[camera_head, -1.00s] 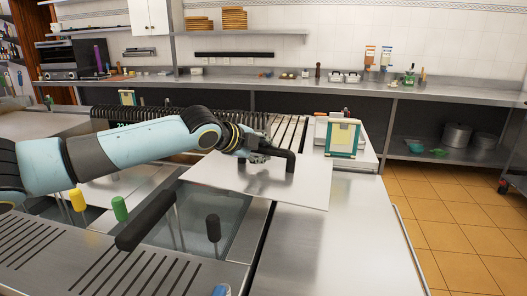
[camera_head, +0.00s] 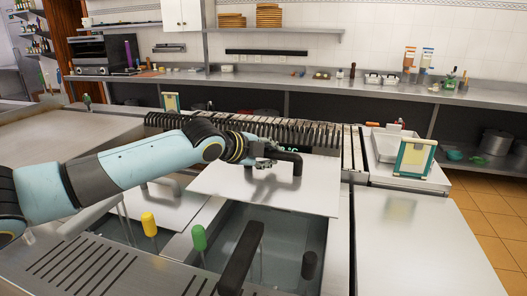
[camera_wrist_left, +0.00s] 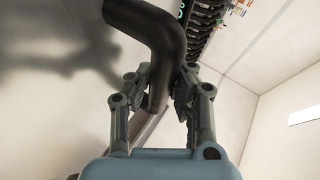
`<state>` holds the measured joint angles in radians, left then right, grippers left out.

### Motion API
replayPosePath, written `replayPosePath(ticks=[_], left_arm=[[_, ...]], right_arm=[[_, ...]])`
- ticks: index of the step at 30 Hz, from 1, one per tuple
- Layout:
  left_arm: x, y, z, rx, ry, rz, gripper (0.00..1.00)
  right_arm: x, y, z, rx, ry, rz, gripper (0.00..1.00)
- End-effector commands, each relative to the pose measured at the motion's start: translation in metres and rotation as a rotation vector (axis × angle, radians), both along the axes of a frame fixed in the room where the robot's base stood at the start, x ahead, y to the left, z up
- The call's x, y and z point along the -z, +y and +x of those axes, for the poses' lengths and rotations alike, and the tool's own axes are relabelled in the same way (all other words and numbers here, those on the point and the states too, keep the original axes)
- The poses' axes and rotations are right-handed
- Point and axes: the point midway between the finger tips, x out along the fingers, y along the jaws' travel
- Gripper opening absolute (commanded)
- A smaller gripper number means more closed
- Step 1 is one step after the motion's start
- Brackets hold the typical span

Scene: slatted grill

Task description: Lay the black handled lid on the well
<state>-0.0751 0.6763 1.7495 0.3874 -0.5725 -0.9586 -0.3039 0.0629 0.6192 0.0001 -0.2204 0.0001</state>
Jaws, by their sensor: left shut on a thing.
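The lid (camera_head: 225,196) is a flat steel plate with a black arched handle (camera_head: 297,166). My left gripper (camera_head: 268,156) is shut on the black handle, and the wrist view shows the fingers (camera_wrist_left: 160,95) on either side of the handle's lower leg (camera_wrist_left: 158,85). The plate is over the far part of the open well (camera_head: 280,235). I cannot tell whether it touches the well's rim. The near part of the well is uncovered, with dark water-like contents. My right gripper is not seen.
The slatted grill (camera_head: 250,128) lies behind. Bare steel counter (camera_head: 410,240) is at the right.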

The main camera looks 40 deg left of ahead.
Motion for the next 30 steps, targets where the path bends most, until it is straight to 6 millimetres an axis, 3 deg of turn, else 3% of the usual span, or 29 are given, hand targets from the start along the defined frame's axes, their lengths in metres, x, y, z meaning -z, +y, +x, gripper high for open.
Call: replayPosePath(ticks=[3,7,19,30], left_arm=[[-0.004,-0.001,0.001,0.001,-0.005,-0.002,0.0],[-0.003,-0.001,0.001,0.001,-0.004,-0.002,0.0],[-0.001,-0.001,0.001,-0.001,0.005,-0.008,0.0],[0.023,-0.001,0.001,0.0,0.006,-0.007,0.0]], right_arm=[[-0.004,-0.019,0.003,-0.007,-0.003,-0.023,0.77],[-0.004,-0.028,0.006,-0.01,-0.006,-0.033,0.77],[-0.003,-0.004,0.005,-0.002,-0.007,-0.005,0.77],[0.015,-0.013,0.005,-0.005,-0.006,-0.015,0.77]])
